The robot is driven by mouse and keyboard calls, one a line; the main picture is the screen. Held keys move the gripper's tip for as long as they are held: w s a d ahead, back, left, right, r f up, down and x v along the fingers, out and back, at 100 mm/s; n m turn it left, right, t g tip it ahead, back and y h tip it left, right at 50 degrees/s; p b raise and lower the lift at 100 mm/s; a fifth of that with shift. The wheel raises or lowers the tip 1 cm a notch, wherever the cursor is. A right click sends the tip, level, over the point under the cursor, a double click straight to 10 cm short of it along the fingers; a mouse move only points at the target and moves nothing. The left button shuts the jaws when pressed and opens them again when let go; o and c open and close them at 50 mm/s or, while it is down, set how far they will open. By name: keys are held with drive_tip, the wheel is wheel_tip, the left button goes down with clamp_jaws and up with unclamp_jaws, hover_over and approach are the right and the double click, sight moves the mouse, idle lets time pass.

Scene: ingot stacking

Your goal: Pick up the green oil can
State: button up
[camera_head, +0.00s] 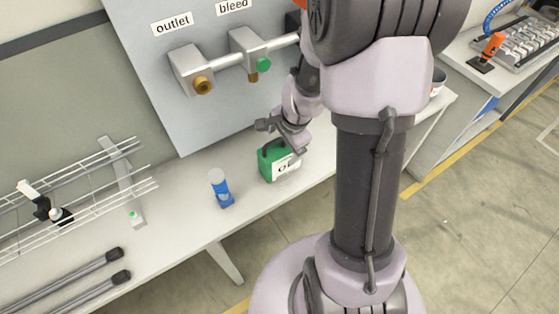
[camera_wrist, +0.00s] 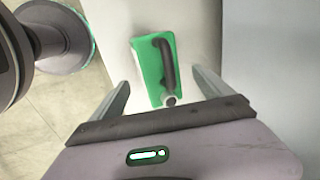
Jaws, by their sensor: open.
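The green oil can (camera_head: 268,166) stands on the white bench in the head view, with a dark handle on top and a white label on its front. In the wrist view the green can (camera_wrist: 151,72) shows from above, its dark handle and round cap facing me. My gripper (camera_head: 282,137) is just above the can in the head view. In the wrist view my gripper (camera_wrist: 165,82) is open, with one finger to each side of the can and nothing held. I cannot tell how far the fingertips are above the can.
A blue and white canister (camera_head: 221,188) stands on the bench (camera_head: 180,225) left of the can. A grey panel (camera_head: 170,100) with outlet and bleed valves rises behind. A wire rack (camera_head: 75,200) and dark-ended rods (camera_head: 75,285) lie farther left. The bench between can and canister is clear.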

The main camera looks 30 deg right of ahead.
sight(281, 149)
drive_tip(key=b+x, duration=0.1)
drive_tip(key=x, duration=0.2)
drive_tip(key=shift+d+f, duration=0.15)
drive_tip(key=shift+f, duration=0.15)
drive_tip(key=shift+r, duration=0.2)
clamp_jaws()
drive_tip(key=shift+r, duration=0.1)
wheel_tip(281, 149, up, 4)
drive_tip(key=p, duration=0.3)
drive_tip(key=s+d+b, duration=0.1)
drive_tip(key=s+d, duration=0.1)
drive_tip(key=s, duration=0.5)
drive_tip(key=s+d+b, duration=0.1)
drive_tip(key=s+d, duration=0.2)
drive_tip(key=s, duration=0.5)
drive_tip(key=shift+d+r, duration=0.35)
drive_tip(key=shift+r, duration=0.1)
